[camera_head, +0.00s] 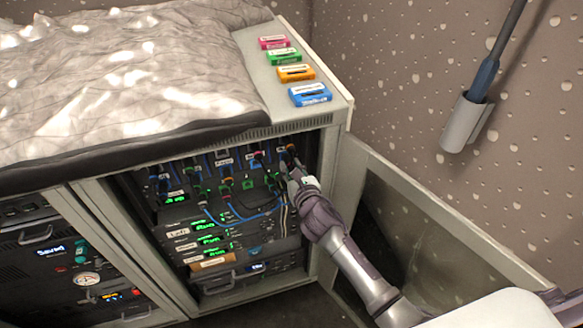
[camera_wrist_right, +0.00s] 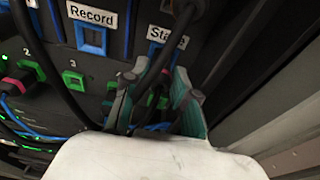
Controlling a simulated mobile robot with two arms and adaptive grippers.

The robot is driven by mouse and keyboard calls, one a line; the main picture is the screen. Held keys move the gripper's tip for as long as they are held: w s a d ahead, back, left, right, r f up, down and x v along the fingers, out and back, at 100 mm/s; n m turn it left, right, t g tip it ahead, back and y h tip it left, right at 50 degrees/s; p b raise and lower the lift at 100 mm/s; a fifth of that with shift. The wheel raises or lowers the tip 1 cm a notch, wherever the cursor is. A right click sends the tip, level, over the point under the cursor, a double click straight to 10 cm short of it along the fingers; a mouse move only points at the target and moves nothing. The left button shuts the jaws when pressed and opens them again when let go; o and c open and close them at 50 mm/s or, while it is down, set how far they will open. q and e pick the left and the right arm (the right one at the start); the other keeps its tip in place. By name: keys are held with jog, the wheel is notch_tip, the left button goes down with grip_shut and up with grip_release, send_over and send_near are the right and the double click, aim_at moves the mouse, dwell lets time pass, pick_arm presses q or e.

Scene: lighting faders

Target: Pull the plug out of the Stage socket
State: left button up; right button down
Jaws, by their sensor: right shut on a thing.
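The white "Stage" label (camera_wrist_right: 166,34) shows at the top of the wrist view, partly covered by a black cable (camera_wrist_right: 172,48). A little blue of the Stage socket (camera_wrist_right: 154,49) shows just below it. My right gripper (camera_wrist_right: 156,88) is below this socket, its two fingers closed around a dark plug at the end of the black cable. The plug is mostly hidden between the fingers, so I cannot tell whether it is still seated. In the head view, my right gripper (camera_head: 292,172) reaches the upper right of the open rack. My left gripper is not in view.
The "Record" socket (camera_wrist_right: 92,39) is blue and empty. Green sockets and cables lie lower left. The open cabinet door (camera_head: 435,220) stands close beside my right arm. Several coloured labelled blocks (camera_head: 310,95) lie on the cabinet top.

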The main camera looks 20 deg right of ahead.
jog(key=shift+s+f, duration=0.1)
dwell(0.3)
jog(key=s+p, duration=0.1)
jog(key=s, duration=0.3)
jog(key=shift+s+d, duration=0.1)
jog(key=shift+s, duration=0.15)
dwell(0.4)
